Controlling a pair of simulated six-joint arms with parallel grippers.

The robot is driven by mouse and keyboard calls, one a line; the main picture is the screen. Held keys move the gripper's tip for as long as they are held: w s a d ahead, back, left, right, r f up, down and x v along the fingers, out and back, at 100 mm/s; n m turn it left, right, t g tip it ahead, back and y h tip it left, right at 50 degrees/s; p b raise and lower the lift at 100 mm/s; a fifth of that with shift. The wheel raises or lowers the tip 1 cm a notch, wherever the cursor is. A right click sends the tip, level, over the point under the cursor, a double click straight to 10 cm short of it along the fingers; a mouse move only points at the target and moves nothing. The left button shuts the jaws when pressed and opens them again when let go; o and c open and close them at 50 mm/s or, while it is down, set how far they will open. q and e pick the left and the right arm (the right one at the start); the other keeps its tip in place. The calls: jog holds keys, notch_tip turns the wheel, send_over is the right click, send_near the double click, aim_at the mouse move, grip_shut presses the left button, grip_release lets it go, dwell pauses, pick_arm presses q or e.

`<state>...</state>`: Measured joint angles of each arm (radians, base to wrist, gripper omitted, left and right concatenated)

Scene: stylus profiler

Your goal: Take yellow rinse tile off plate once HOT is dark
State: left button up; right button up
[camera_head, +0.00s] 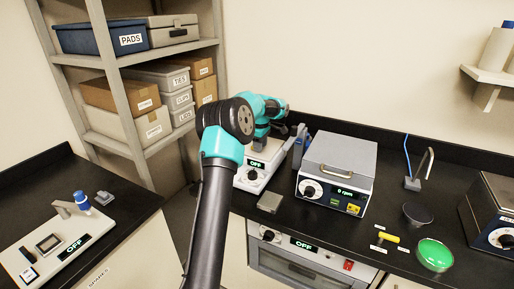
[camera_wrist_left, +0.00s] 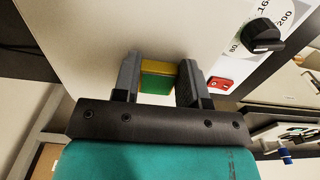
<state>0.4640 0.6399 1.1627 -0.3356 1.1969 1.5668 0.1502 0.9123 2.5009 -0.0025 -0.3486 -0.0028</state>
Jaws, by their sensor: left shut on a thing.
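My left gripper (camera_wrist_left: 158,78) is shut on the yellow rinse tile (camera_wrist_left: 158,67); in the left wrist view the tile shows a yellow edge and a green face between the two grey fingers. The white hot plate (camera_head: 251,184) stands at the back of the bench with its display (camera_head: 255,164) reading OFF. In the wrist view its white body (camera_wrist_left: 200,22), dial (camera_wrist_left: 265,36) and red switch (camera_wrist_left: 220,83) show. My arm hides most of its top in the head view. I cannot tell whether the tile touches the plate. No lit HOT sign is visible. My right gripper is not in view.
A spinner-like box (camera_head: 338,155) showing 0 rpm stands right of the hot plate. A small grey block (camera_head: 270,202) lies in front. A green dish (camera_head: 434,254), dark dish (camera_head: 417,214) and yellow-handled tool (camera_head: 388,238) lie at right.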

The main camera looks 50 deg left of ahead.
pick_arm(q)
jog(key=shift+r, duration=0.1)
notch_tip(320, 180, up, 10)
dwell(0.5)
jog(key=o, duration=0.4)
grip_shut()
